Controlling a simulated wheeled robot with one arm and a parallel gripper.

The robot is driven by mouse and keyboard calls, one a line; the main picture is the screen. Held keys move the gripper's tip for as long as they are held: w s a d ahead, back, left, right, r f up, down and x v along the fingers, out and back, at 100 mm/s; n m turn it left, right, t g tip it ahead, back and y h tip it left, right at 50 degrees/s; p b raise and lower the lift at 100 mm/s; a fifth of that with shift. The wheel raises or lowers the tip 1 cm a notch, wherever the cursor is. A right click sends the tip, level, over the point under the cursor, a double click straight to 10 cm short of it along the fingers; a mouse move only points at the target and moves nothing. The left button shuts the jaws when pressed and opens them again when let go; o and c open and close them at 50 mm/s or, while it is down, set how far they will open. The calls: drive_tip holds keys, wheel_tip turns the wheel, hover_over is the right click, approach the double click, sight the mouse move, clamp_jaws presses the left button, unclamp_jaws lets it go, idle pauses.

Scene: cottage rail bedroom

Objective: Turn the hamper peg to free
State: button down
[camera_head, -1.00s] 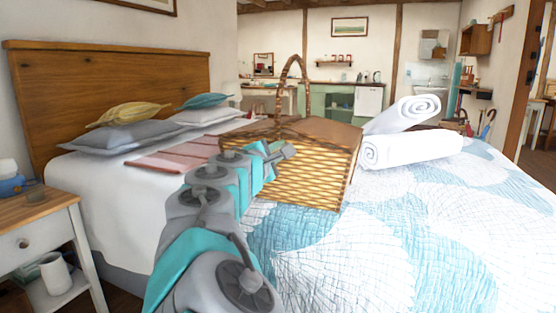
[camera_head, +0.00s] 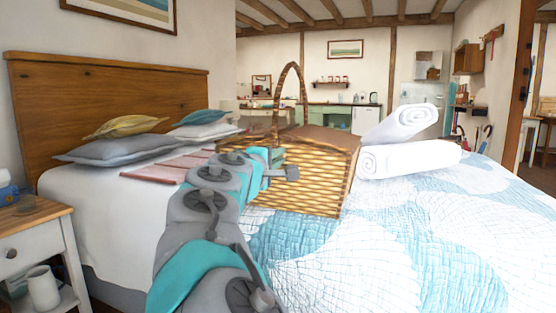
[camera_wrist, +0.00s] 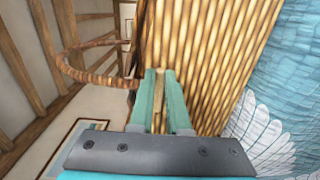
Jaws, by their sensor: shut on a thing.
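The hamper (camera_head: 300,185) is a wicker basket with a brown lid and a tall arched handle (camera_head: 302,90). It stands upright on the bed. My gripper (camera_wrist: 160,76) is at the hamper's woven side, which fills the upper middle of the wrist view (camera_wrist: 205,60). Its two teal fingers are shut on a narrow light-wood peg (camera_wrist: 160,92), which shows between them. In the head view my arm reaches to the hamper's left front, and my fingertips and the peg cannot be made out there.
Two rolled white towels (camera_head: 408,160) lie right of the hamper on the blue and white quilt (camera_head: 400,230). Pillows (camera_head: 110,145) and a pink folded cloth (camera_head: 165,168) lie to the left. A nightstand (camera_head: 35,220) stands at the left edge. The quilt's front right is clear.

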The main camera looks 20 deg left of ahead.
drive_tip(key=shift+f, duration=0.1)
drive_tip(key=c, duration=0.9)
unclamp_jaws()
drive_tip(key=shift+s, duration=0.1)
